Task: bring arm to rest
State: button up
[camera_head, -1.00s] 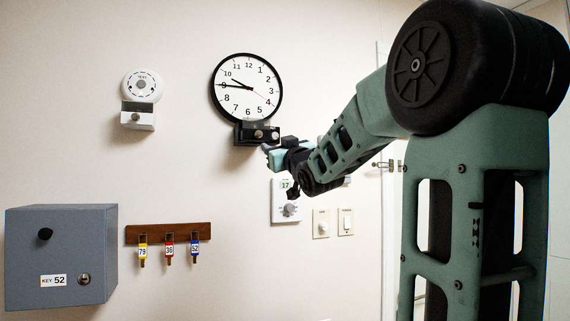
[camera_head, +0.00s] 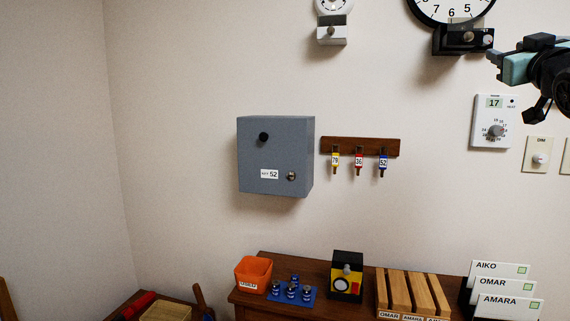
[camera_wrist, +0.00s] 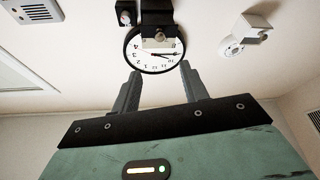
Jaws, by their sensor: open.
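My gripper (camera_wrist: 158,88) is open and empty in the wrist view, its two fingers apart with the wall clock (camera_wrist: 155,62) seen between and beyond them. In the head view, the front of my gripper (camera_head: 497,62) shows at the upper right, just right of and below the clock (camera_head: 450,10) and its black knob box (camera_head: 464,39). Most of my arm is outside the head view. I cannot tell how far the fingers are from the wall; nothing is held.
A grey key box (camera_head: 275,155) and a key rack (camera_head: 360,146) hang on the wall. A thermostat (camera_head: 492,122) is below my gripper. A wooden cabinet (camera_head: 240,297) below bears an orange bin (camera_head: 253,273), wooden slats (camera_head: 412,292) and name cards (camera_head: 505,285).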

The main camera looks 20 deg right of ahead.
jog(key=w+a+f+n+g+y, duration=0.1)
jog(key=w+a+f+g+y, duration=0.2)
jog(key=a+f, duration=0.35)
jog(key=w+a+f+g+y, duration=0.1)
jog(key=w+a+f+y, duration=0.1)
jog(key=w+a+f, duration=0.45)
jog(key=s+a+f+n+g+y, duration=0.15)
jog(key=a+f+g+y, duration=0.25)
jog(key=a+f, duration=0.85)
jog(key=s+a+f+n+g+y, duration=0.25)
jog(key=s+a+f+g, duration=0.25)
jog(key=s+a+f, duration=0.45)
jog(key=s+a+f+n+g, duration=0.2)
jog(key=s+a+f+g, duration=0.1)
jog(key=s, duration=0.6)
jog(key=s+a+f+n+g+h, duration=0.1)
jog(key=s+a+f+n+g, duration=0.1)
jog(key=s+a+f+g, duration=0.2)
jog(key=s+a+f, duration=0.2)
jog(key=s, duration=0.2)
jog(key=shift+s+f, duration=0.15)
jog(key=shift+s, duration=0.25)
